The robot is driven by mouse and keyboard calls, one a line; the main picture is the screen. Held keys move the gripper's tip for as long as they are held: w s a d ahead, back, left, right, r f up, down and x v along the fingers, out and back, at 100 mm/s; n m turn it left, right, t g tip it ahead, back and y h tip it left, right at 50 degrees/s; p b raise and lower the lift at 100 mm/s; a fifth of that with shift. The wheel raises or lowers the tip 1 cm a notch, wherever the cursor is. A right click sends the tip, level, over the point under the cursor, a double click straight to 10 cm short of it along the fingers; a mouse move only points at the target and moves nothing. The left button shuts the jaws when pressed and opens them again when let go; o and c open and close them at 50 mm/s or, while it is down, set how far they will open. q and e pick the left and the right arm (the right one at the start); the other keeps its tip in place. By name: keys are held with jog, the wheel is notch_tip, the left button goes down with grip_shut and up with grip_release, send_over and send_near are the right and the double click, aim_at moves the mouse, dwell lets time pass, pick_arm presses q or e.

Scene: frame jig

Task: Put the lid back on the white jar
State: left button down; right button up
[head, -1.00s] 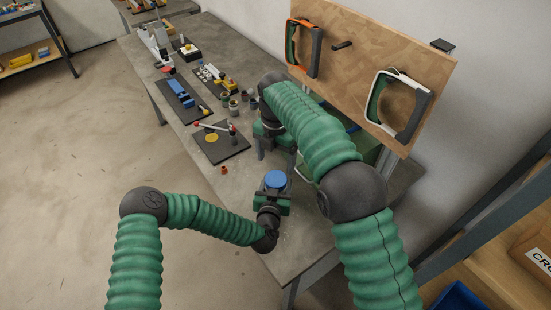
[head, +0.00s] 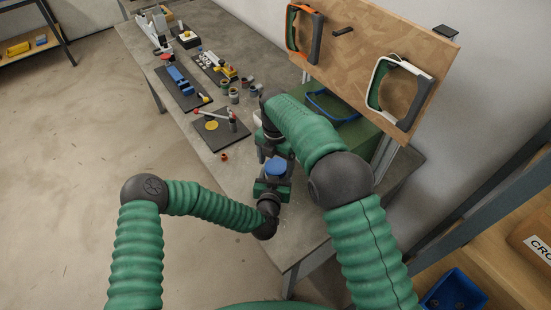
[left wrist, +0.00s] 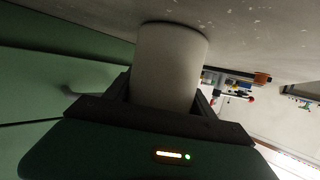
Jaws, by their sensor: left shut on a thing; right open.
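The white jar (left wrist: 170,65) fills the middle of the left wrist view, between the dark fingers of my left gripper (head: 272,184), with one end against the grey tabletop. In the head view its body is hidden. A round blue lid (head: 276,166) shows above my left gripper, where the jar is held. I cannot tell whether it is fully seated. My right gripper (head: 277,155) is open, right beside the lid on its far side; its fingers are partly hidden, and I cannot tell whether they touch the lid.
A dark board with a red-tipped lever and yellow disc (head: 211,126) lies beyond the grippers. A small orange-brown part (head: 224,157) lies left of them. Several small cups stand farther back. A wooden panel with two handled frames rises at right. The table's near corner (head: 300,240) is clear.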

jog(key=shift+c, duration=0.2)
jog(key=c, duration=1.4)
jog(key=m, duration=0.3)
jog(key=shift+m, duration=0.3)
jog(key=shift+c, duration=0.2)
jog(key=o, duration=1.6)
jog(key=shift+c, duration=0.2)
jog(key=shift+r, duration=2.3)
jog(key=shift+c, duration=0.4)
